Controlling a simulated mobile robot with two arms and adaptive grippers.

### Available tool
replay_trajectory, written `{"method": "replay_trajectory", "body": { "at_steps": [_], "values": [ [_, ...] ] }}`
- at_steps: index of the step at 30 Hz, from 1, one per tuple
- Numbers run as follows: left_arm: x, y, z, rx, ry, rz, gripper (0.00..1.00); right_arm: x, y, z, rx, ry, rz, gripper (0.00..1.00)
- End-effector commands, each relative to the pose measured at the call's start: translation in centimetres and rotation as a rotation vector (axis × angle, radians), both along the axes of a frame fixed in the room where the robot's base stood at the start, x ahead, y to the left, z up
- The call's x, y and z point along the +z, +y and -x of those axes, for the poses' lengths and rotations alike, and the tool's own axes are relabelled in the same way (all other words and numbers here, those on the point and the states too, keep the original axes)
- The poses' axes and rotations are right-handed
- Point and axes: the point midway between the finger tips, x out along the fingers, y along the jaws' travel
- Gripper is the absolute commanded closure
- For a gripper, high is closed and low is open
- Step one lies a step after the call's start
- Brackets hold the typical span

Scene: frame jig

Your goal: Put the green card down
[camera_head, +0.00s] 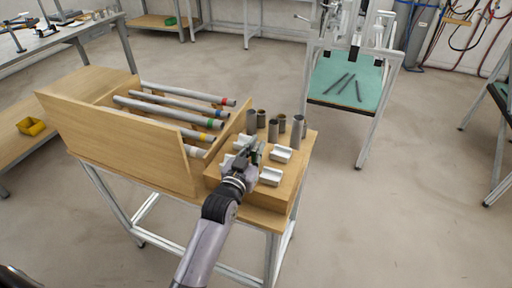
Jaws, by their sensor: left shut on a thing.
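My left gripper (255,151) is over the wooden block surface at the right end of the wooden bench, among small white holders. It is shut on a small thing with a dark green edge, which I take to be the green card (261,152). Most of the card is hidden by the fingers, and I cannot tell whether it touches the surface below. White holders stand close by, one to the right (281,155) and one nearer the front (270,176). My right gripper is not in view.
Several grey metal cylinders (297,131) stand upright behind the gripper. Left of it, long grey tubes with coloured bands (175,103) lie in a wooden rack (120,135). A table with a green top (330,82) stands farther back.

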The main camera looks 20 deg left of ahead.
Motion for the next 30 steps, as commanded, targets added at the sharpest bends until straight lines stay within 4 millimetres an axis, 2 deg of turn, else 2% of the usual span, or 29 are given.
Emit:
{"method": "replay_trajectory", "body": {
  "at_steps": [7, 8, 16, 27, 30],
  "values": [
    [-0.3, 0.0, 0.0, 0.0, 0.0, -0.001, 1.0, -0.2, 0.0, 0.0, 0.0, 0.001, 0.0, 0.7],
    [-0.3, 0.0, 0.0, 0.0, 0.0, -0.001, 0.88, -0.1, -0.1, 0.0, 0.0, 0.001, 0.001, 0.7],
    [-0.2, 0.0, 0.0, 0.0, 0.001, -0.001, 0.7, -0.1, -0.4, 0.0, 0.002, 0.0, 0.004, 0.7],
    [0.2, 0.0, 0.1, 0.0, 0.0, -0.001, 0.7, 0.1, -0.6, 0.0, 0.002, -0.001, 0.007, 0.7],
    [-0.1, 0.1, 1.4, 0.0, 0.002, -0.001, 0.7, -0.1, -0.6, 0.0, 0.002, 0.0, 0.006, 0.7]
  ]
}}
